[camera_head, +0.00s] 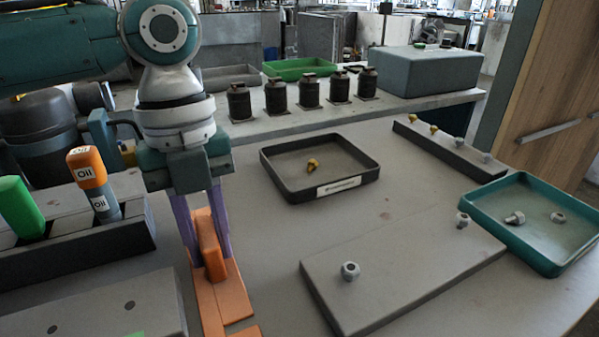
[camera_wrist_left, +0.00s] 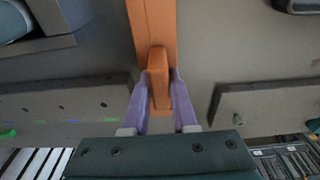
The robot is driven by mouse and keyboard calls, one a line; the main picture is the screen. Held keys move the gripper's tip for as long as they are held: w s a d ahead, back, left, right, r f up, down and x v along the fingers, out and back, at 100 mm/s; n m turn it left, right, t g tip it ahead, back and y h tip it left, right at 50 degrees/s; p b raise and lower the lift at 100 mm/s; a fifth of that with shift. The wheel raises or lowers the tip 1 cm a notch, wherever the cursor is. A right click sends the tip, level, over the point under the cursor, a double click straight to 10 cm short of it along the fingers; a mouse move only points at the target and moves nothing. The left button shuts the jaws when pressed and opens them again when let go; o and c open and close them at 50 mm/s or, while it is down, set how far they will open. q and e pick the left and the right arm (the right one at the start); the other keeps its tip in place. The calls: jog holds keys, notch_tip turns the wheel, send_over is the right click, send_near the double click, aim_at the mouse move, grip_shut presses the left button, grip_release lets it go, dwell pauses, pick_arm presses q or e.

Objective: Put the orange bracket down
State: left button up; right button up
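The orange bracket (camera_head: 234,301) has a flat base and an upright tab. It is at the lower left of the head view, at or very close to the table top; I cannot tell whether it touches. It also shows at the top middle of the left wrist view (camera_wrist_left: 153,25). My left gripper (camera_head: 208,250) points down with its purple fingers on both sides of the tab, and they appear closed on it. The fingers also show in the left wrist view (camera_wrist_left: 159,78). My right gripper is not in view.
A dark rack (camera_head: 75,265) with bottles and a grey block (camera_head: 120,305) are left of the bracket. A grey plate (camera_head: 400,265) with nuts is right. A black tray (camera_head: 320,165) and a teal tray (camera_head: 535,220) hold small parts. Bare table separates bracket and plate.

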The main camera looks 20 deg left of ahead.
aim_at(203, 220)
pick_arm(q)
jog(key=o, duration=0.4)
jog(key=shift+r, duration=0.1)
jog(key=r, duration=0.4)
jog(key=a+r+p, duration=0.1)
jog(key=r, duration=0.3)
jog(key=w+r, duration=0.1)
jog(key=r, duration=0.3)
jog(key=shift+w+a, duration=0.1)
jog(key=shift+a, duration=0.05)
